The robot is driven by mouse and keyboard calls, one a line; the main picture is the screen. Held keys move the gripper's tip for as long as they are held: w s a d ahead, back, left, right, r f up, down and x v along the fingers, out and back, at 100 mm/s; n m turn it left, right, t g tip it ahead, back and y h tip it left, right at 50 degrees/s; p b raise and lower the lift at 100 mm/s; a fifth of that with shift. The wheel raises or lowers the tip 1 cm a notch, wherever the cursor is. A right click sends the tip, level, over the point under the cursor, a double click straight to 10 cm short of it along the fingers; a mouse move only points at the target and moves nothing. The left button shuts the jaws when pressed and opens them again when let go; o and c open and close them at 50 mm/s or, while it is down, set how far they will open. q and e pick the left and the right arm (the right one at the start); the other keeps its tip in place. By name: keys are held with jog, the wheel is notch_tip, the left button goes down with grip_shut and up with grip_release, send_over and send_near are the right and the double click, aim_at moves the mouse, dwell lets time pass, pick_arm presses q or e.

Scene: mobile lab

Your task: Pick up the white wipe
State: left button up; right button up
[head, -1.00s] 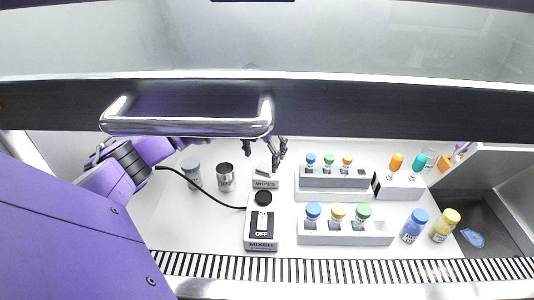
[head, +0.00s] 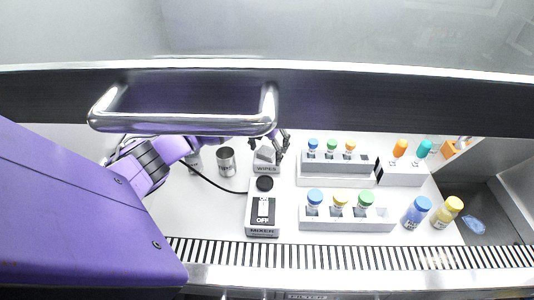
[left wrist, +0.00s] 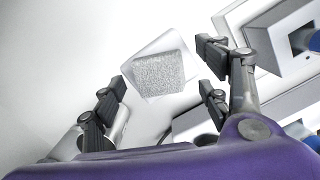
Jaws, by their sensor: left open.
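The white wipe (head: 265,153) sticks up from the top of the grey box marked WIPES (head: 266,168) in the head view. In the left wrist view a pale sheet (left wrist: 149,57) with a speckled grey face shows ahead of the fingers; I cannot tell where sheet and box part. My left gripper (head: 270,143) is open at the wipe, partly hidden behind the metal handle. In the left wrist view its fingers (left wrist: 160,88) stand apart on either side of the sheet, with nothing clearly held. My right gripper is not in view.
The handle (head: 183,122) crosses in front of my left arm. A mixer (head: 262,215) stands in front of the box, and a metal cup (head: 226,162) to its left. Tube racks (head: 340,222) with coloured caps stand to the right.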

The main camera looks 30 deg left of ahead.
aim_at(267, 151)
pick_arm(q)
jog(key=c, duration=1)
jog(key=shift+r, duration=0.1)
notch_tip(267, 151, up, 10)
